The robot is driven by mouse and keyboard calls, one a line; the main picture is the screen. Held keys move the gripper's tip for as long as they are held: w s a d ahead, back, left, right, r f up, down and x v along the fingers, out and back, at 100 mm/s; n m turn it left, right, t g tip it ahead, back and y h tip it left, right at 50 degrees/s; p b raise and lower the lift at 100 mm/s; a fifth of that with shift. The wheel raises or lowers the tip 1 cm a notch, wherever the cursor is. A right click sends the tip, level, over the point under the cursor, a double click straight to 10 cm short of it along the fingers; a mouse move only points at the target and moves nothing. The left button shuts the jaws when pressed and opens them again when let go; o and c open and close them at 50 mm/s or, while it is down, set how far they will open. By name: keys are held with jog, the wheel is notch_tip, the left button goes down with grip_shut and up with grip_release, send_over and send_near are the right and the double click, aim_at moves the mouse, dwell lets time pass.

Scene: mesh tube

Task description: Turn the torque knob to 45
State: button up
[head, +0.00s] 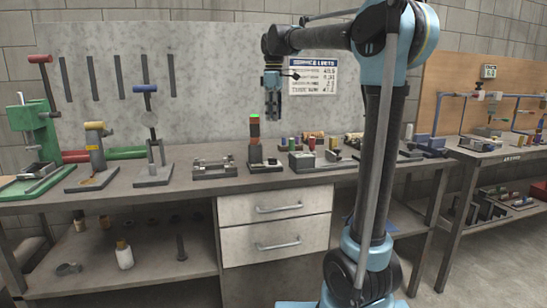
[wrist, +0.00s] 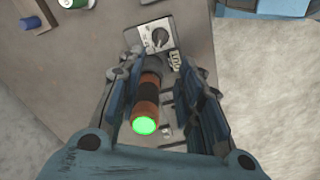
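A round dark knob (wrist: 159,37) sits on a white dial plate in the wrist view; its markings are too small to read. The plate is on a small bench device (head: 264,163) with an upright light column (head: 255,130), dark and orange with a lit green top. The column also shows in the wrist view (wrist: 150,95), between my fingers in the picture. My gripper (head: 272,117) points down above the bench, over the device area. In the wrist view my gripper (wrist: 163,68) has its fingers apart, with the knob just beyond the fingertips. I see no contact with the knob.
The bench (head: 200,178) carries a green press (head: 33,125) and other upright tools at left. A grey fixture (head: 214,167) stands left of the device, and several small coloured parts (head: 311,143) stand right. A limits sign (head: 314,76) hangs on the back panel.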

aim_at(274, 158)
notch_tip(274, 158, down, 17)
jog(key=shift+r, duration=0.2)
dwell(0.4)
grip_shut()
